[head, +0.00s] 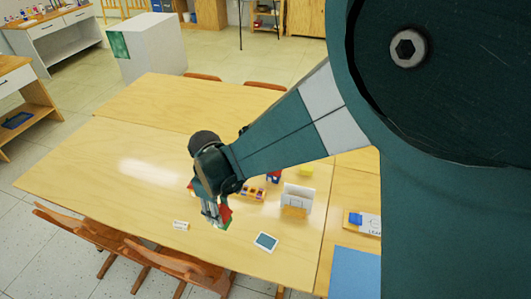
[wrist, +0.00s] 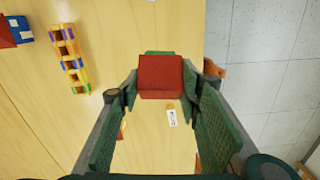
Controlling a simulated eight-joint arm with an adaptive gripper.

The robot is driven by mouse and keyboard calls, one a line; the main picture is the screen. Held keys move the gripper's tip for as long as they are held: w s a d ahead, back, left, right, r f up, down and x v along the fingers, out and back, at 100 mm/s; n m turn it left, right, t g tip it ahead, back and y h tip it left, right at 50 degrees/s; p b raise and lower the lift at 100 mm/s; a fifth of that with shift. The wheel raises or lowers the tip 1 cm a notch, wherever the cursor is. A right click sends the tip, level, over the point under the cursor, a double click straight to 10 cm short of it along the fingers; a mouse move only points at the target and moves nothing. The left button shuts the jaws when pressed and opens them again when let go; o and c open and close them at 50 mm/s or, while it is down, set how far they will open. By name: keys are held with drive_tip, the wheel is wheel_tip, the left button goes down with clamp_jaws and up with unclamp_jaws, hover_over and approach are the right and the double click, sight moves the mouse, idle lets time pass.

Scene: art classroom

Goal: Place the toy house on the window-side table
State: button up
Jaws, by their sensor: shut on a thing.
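My gripper (head: 216,215) is shut on the toy house, a small thing with a red top and green parts. The toy house (wrist: 160,77) shows between my fingertips (wrist: 160,80) in the wrist view, its red top facing the camera. In the head view only bits of its red and green (head: 226,216) show behind my fingers. It is over the front part of a light wooden table (head: 80,170); I cannot tell how far above the top it is. Nothing in view marks which table is the window-side one.
A small white card (head: 180,225) lies near the table's front edge. A tablet-like thing (head: 266,242), a white upright holder (head: 297,200), a row of coloured blocks (wrist: 69,59) and a red-and-blue thing (wrist: 20,30) stand nearby. The table's left part is clear. Chairs (head: 85,235) line the front.

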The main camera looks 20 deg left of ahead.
drive_tip(key=shift+r, duration=0.1)
idle(0.3)
drive_tip(key=shift+r, duration=0.5)
wheel_tip(320, 180, up, 4)
drive_tip(key=shift+w+d+r, duration=0.15)
drive_tip(key=shift+w+d, duration=0.2)
drive_tip(key=shift+w, duration=0.15)
drive_tip(key=w+d+m, duration=1.3)
drive_tip(key=w+d, duration=1.7)
drive_tip(key=d, duration=0.1)
drive_tip(key=w+d+m, duration=0.2)
drive_tip(key=w+d, duration=0.1)
drive_tip(key=d, duration=0.4)
drive_tip(key=w+d+m, duration=0.2)
drive_tip(key=d, duration=0.5)
drive_tip(key=shift+d+f+p, duration=0.15)
drive_tip(key=shift+f+p, duration=0.3)
drive_tip(key=shift+f, duration=2.15)
